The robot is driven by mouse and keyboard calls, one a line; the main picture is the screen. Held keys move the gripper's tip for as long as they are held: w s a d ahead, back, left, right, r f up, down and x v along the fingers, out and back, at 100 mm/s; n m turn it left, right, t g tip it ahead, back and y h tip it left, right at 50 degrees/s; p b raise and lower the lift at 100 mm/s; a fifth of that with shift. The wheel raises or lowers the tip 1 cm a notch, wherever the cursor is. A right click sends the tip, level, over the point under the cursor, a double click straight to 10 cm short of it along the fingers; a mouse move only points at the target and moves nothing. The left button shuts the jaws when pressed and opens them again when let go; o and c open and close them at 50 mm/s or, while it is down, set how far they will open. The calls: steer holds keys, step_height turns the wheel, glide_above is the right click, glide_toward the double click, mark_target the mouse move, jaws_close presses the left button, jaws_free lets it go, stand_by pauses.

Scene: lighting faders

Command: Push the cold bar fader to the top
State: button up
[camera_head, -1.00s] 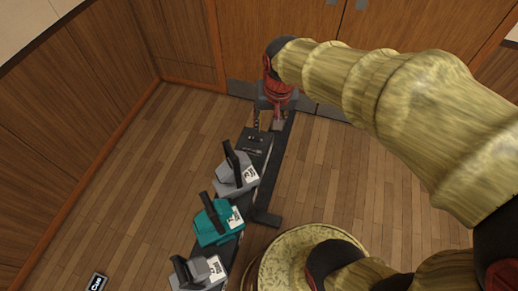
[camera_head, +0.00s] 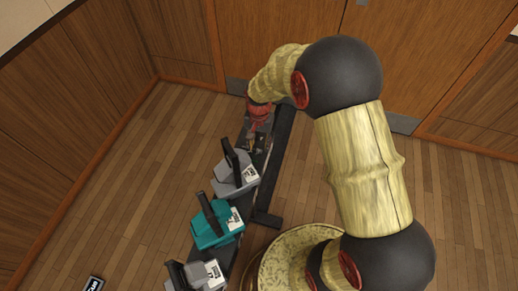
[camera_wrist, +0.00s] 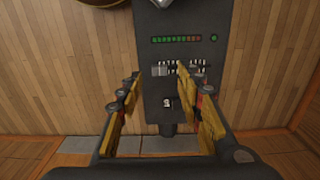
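A dark fader panel (camera_wrist: 181,20) fills the top middle of the wrist view. I cannot tell from lettering whether this is the cold bar fader. My gripper (camera_wrist: 160,76) is open, with its two yellow-faced fingers spread and the knob showing between their tips. I cannot tell if a finger touches it. In the head view my gripper (camera_head: 252,139) is over the far end of the bar, partly hiding the panel.
Along the dark bar (camera_head: 265,219) stand a grey lamp (camera_head: 231,188), a teal lamp (camera_head: 212,236) and another grey lamp (camera_head: 207,272), each with a black upright part. A small black sign (camera_head: 93,284) lies lower left.

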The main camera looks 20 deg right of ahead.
mark_target(259, 151)
step_height(259, 151, down, 3)
steer(key=shift+r+b, duration=0.15)
steer(key=shift+b, duration=0.15)
steer(key=c, duration=0.3)
jaws_close()
stand_by(0.5)
